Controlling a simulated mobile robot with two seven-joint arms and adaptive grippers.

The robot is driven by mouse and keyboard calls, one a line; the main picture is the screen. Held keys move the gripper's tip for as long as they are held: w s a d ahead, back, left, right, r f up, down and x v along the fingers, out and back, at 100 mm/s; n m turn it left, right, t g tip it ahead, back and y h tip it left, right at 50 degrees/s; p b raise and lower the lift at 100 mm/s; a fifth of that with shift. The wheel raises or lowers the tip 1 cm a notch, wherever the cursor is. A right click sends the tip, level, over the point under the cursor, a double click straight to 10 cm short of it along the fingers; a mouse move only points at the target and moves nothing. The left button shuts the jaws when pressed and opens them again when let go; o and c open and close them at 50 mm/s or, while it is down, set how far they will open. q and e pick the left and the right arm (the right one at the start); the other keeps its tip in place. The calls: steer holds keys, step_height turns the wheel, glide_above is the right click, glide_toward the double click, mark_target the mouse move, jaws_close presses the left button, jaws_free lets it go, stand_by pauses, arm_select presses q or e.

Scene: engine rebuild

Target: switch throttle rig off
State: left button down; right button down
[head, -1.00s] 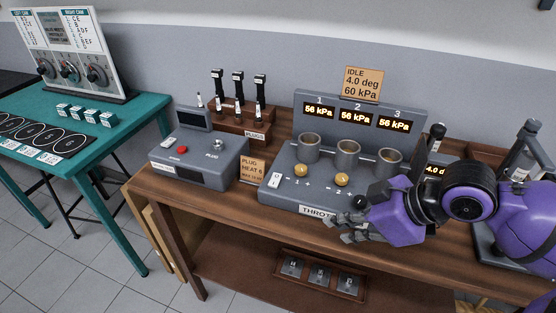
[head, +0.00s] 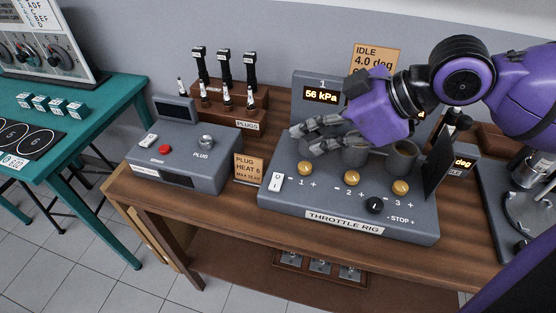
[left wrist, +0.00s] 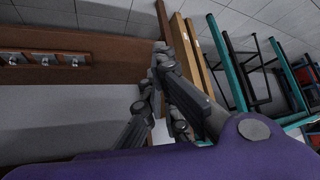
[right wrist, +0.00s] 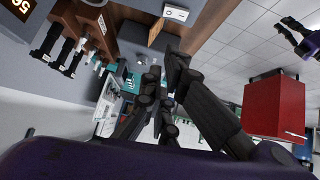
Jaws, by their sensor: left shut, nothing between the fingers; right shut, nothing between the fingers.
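The grey throttle rig (head: 330,227) stands on the wooden bench, with brass knobs, a black stop knob (head: 374,205) and cups along it. Its white rocker switch (head: 276,182) is at the left end of the sloped front; I cannot tell its setting. One display reads 56 kPa and is lit. My right gripper (head: 296,140) hangs above the rig's left part, behind and above the switch, apart from it. Its fingers are shut and empty; they also show in the right wrist view (right wrist: 165,75). My left gripper (left wrist: 158,75) shows only in its wrist view, shut and empty.
A grey plug tester (head: 190,165) with a red button and a PLUG HEAT card (head: 248,170) stand left of the rig. A plug rack (head: 232,103) is behind. A teal table (head: 100,120) is at left.

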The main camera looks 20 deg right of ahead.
steer(key=b, duration=0.4)
glide_above(279, 177)
steer(key=f, duration=0.7)
steer(key=shift+s+a+f, duration=0.1)
steer(key=shift+s+a, duration=0.05)
steer(key=shift+a, duration=0.2)
step_height(279, 177, down, 3)
steer(key=shift+d+r+b, duration=0.15)
steer(key=shift+b, duration=0.15)
steer(key=shift+d+f, duration=0.1)
steer(key=shift+f, duration=0.5)
steer(key=shift+w+d+p, duration=0.1)
steer(key=shift+w+p, duration=0.15)
steer(key=shift+p, duration=0.15)
steer(key=shift+f, duration=0.2)
